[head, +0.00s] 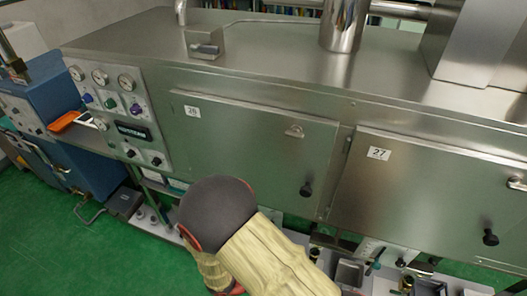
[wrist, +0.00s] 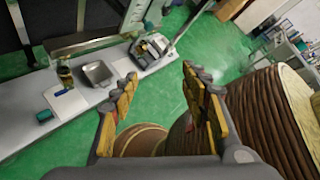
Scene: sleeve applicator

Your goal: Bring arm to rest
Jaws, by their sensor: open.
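My gripper (wrist: 160,75) shows in the wrist view with its two yellow and grey fingers spread apart. It is open and nothing is between the fingers; green floor shows through the gap. In the head view my arm, with a dark rounded joint and tan covering, rises at the bottom middle in front of the steel machine (head: 255,90). The gripper itself is hidden in the head view.
The machine has closed doors marked 26 (head: 250,140) and 27 (head: 430,190). A low shelf (wrist: 50,138) with a metal tray (wrist: 97,73) lies left in the wrist view. A blue unit (head: 60,110) stands left. Green floor (head: 60,220) is clear at lower left.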

